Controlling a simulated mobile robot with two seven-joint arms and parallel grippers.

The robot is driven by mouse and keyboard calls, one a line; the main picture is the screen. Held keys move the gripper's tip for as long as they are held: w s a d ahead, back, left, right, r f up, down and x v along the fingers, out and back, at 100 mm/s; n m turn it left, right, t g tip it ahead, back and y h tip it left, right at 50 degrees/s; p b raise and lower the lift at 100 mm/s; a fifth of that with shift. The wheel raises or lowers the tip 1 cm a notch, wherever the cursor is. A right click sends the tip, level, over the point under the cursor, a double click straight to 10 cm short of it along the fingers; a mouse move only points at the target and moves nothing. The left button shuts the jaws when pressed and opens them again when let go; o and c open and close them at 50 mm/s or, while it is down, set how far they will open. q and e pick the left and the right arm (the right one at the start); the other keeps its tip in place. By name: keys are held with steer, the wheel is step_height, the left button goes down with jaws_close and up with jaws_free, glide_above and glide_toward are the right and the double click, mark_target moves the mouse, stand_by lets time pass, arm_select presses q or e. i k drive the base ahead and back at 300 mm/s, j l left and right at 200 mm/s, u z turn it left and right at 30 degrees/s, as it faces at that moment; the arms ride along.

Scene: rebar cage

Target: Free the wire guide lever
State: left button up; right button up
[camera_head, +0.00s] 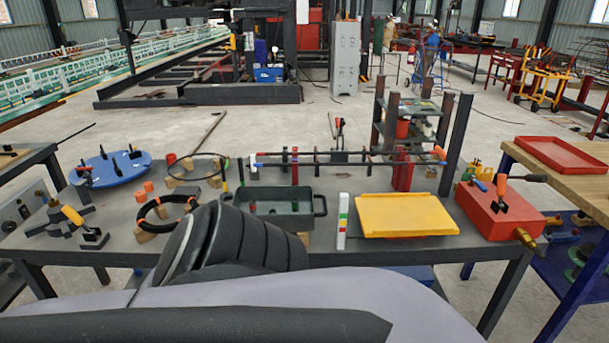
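Several levers show, and I cannot tell which is the wire guide lever. An orange-handled lever (72,215) leans on a black base at the left of the grey workbench (330,184). A blue round plate (112,169) behind it carries small dark levers. A red box (490,212) at the right end bears an orange upright lever (501,186). A dark upright lever (339,128) stands at the back. A long horizontal rod (330,163) on red and black uprights crosses the back half. Neither gripper is in view; a grey and black arm link of mine fills the lower middle.
A black coil (150,222), a green-grey tray (280,208), a yellow tray (405,215) and a striped white block (342,222) crowd the bench front. Dark posts (455,145) rise at the back right. A wooden table with a red tray (565,155) stands to the right.

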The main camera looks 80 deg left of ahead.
mark_target(67, 209)
steer(key=u, duration=3.85)
steer(key=i+j, duration=1.05)
steer(key=i, duration=0.15)
steer(key=k+u, duration=0.05)
